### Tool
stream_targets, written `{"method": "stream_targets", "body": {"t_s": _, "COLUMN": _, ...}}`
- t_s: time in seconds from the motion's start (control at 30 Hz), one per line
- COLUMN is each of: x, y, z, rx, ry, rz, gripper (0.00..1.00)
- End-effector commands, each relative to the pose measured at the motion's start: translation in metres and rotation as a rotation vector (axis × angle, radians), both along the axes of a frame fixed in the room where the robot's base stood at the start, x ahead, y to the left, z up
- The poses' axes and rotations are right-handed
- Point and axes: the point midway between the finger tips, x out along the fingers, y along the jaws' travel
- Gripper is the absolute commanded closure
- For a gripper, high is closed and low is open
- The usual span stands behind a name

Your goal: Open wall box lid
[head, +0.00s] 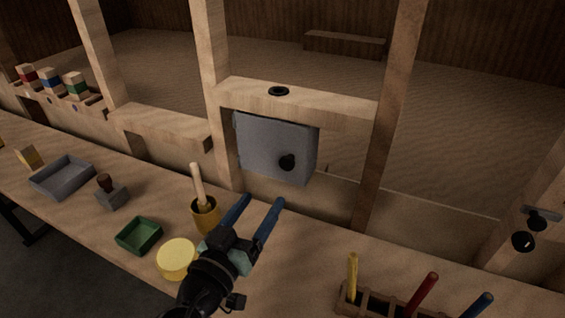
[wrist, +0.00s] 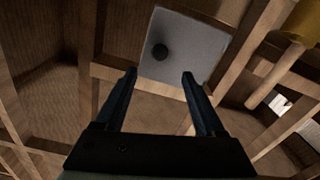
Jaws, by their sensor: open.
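The wall box is set in the wooden wall frame, and its flat grey lid (head: 265,145) faces the bench and looks shut. A round black knob (head: 287,162) sits on the lid near its lower right. In the wrist view the grey lid (wrist: 195,50) and its knob (wrist: 159,52) show beyond my fingers, at the top. My gripper (head: 262,204) is open and empty, its two blue fingers pointing toward the box, apart from the knob. It also shows in the wrist view (wrist: 160,78), with the knob seen between and beyond the fingertips.
A yellow cup with a wooden stick (head: 205,215) stands left of my gripper. A yellow round lid (head: 176,258) and a green tray (head: 139,236) lie nearby. A rack with coloured handles (head: 395,307) is at the front right. A wooden ledge (head: 330,108) runs above the box.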

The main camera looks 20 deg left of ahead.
Motion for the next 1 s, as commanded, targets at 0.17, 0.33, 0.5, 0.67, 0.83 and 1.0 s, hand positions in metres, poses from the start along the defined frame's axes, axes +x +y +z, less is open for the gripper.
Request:
{"method": "stream_targets", "body": {"t_s": 0.17, "x": 0.04, "y": -0.002, "z": 0.002, "rx": 0.001, "ry": -0.002, "rz": -0.004, "gripper": 0.29}}
{"method": "stream_targets", "body": {"t_s": 0.33, "x": 0.073, "y": -0.003, "z": 0.002, "rx": 0.0, "ry": -0.002, "rz": -0.003, "gripper": 0.29}}
{"method": "stream_targets", "body": {"t_s": 0.5, "x": 0.095, "y": -0.004, "z": 0.001, "rx": 0.001, "ry": 0.0, "rz": -0.002, "gripper": 0.29}}
{"method": "stream_targets", "body": {"t_s": 0.67, "x": 0.104, "y": -0.004, "z": 0.001, "rx": 0.001, "ry": -0.001, "rz": -0.001, "gripper": 0.29}}
{"method": "stream_targets", "body": {"t_s": 0.83, "x": 0.106, "y": -0.004, "z": 0.001, "rx": 0.001, "ry": -0.001, "rz": -0.001, "gripper": 0.29}}
{"method": "stream_targets", "body": {"t_s": 1.0, "x": 0.106, "y": -0.004, "z": 0.001, "rx": 0.001, "ry": -0.001, "rz": -0.001, "gripper": 0.32}}
